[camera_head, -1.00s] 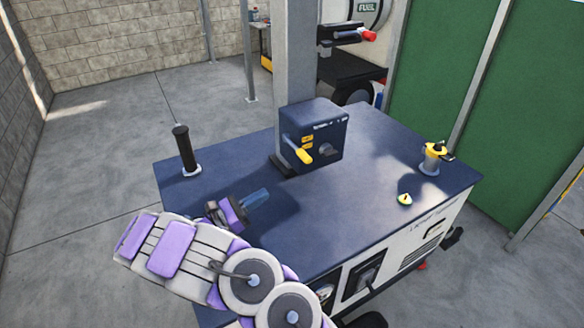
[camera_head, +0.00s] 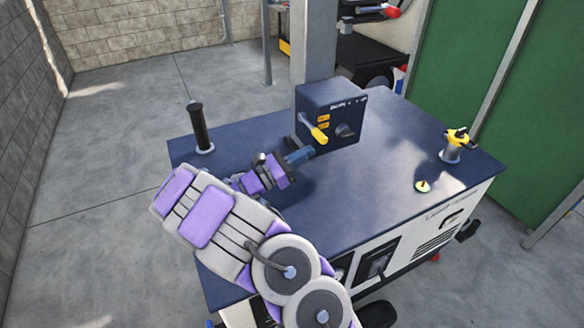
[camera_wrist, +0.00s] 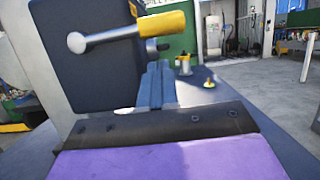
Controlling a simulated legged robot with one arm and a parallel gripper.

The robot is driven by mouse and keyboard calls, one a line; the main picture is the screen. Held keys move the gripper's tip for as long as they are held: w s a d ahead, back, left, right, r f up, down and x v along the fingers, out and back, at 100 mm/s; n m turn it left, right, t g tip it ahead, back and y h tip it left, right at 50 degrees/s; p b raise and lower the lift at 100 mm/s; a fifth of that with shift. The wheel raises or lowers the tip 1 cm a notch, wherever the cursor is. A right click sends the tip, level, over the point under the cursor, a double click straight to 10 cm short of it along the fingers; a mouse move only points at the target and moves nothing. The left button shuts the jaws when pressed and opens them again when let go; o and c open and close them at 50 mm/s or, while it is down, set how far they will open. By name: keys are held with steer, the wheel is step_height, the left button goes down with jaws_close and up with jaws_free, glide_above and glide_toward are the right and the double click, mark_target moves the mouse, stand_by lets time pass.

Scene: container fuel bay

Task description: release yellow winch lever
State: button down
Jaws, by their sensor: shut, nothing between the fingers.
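The yellow winch lever (camera_head: 315,130) sticks out of the front of a dark blue winch box (camera_head: 347,100) fixed at a grey post on the blue bench top. In the wrist view the lever's yellow grip (camera_wrist: 163,26) and its silver arm stand out from the box (camera_wrist: 90,60), above my fingers. My gripper (camera_head: 306,153) is just below and left of the lever in the head view. Its blue fingers (camera_wrist: 155,85) are together and empty. They look apart from the lever, though the exact gap is hard to tell.
A black upright handle (camera_head: 200,128) stands at the left of the bench top (camera_head: 330,200). A yellow-topped fitting (camera_head: 455,146) and a small yellow-green piece (camera_head: 422,186) are at the right. A dark knob (camera_head: 344,131) is beside the lever. The bench's middle is clear.

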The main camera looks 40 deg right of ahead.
steer(key=r, duration=0.1)
steer(key=r+p, duration=0.1)
steer(key=r, duration=0.1)
steer(key=shift+s+r+n, duration=0.1)
steer(key=shift+s+n, duration=0.15)
steer(key=shift+n, duration=0.15)
stand_by(0.5)
steer(key=shift+d+r+n+p, duration=0.15)
steer(key=shift+n+p, duration=0.15)
steer(key=shift+p, duration=0.4)
steer(key=shift+r+n+t+p, duration=0.2)
steer(key=shift+n+t+p, duration=0.15)
steer(key=shift+p, duration=0.25)
step_height(320, 180, up, 8)
steer(key=w+n+t+p, duration=0.1)
steer(key=n+t+p, duration=0.3)
steer(key=n+p, duration=0.6)
steer(key=shift+w+d+f+p, duration=0.25)
steer(key=shift+w+p, duration=0.1)
steer(key=shift+p, duration=3.5)
steer(key=shift+r, duration=0.1)
